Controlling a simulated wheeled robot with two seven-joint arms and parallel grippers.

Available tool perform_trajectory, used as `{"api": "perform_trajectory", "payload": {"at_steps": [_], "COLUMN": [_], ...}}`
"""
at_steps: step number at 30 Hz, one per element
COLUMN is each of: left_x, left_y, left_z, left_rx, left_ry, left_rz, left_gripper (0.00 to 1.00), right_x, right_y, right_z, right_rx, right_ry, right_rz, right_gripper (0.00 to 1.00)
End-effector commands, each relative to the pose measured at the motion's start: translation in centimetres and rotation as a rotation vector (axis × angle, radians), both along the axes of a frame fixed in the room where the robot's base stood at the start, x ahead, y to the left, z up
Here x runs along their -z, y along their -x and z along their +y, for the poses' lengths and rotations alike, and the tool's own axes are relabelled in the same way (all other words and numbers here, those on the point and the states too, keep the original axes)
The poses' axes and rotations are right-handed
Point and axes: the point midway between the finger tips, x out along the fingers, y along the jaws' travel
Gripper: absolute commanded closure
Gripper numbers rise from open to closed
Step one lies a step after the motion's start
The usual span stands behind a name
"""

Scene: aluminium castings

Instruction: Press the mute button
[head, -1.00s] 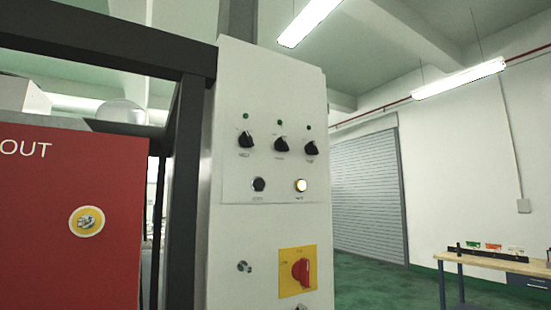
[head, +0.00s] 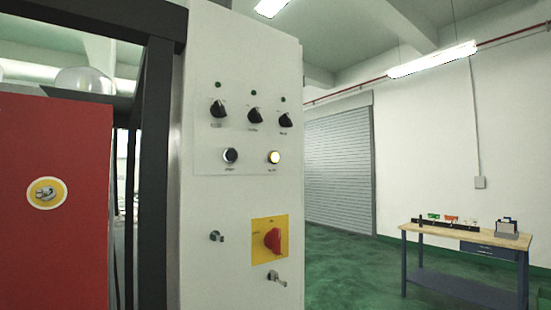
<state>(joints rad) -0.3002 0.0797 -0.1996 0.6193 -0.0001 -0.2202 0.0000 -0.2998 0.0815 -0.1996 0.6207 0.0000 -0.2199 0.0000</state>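A pale control cabinet (head: 205,285) stands in the middle of the head view. Its upper panel carries three black knobs, the left knob (head: 218,109), the middle knob (head: 254,115) and the right knob (head: 285,120), each with a small green lamp above it. Below them are a dark round button (head: 230,156) and a lit yellow-white button (head: 274,157). The labels under both are too small to read, so I cannot tell which one is mute. Neither of my grippers is in view.
A red rotary switch (head: 272,240) on a yellow plate and two metal locks sit lower on the cabinet. A red panel (head: 50,240) and dark frame post (head: 153,180) stand at left. A workbench (head: 465,238) stands at right; green floor between is clear.

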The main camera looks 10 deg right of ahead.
Motion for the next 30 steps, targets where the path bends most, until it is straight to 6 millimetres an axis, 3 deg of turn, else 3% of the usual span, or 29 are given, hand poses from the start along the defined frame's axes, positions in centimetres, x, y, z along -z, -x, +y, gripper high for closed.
{"api": "perform_trajectory", "payload": {"at_steps": [1,2,30], "left_x": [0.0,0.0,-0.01], "left_y": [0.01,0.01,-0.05], "left_z": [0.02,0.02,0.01], "left_rx": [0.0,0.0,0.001], "left_ry": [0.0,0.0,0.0], "left_rz": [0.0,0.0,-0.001], "left_gripper": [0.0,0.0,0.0], "right_x": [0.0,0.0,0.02], "right_y": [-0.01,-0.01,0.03], "right_z": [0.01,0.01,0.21], "right_rx": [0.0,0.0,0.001], "right_ry": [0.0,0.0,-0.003], "right_rz": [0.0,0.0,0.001], "right_gripper": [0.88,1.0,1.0]}}
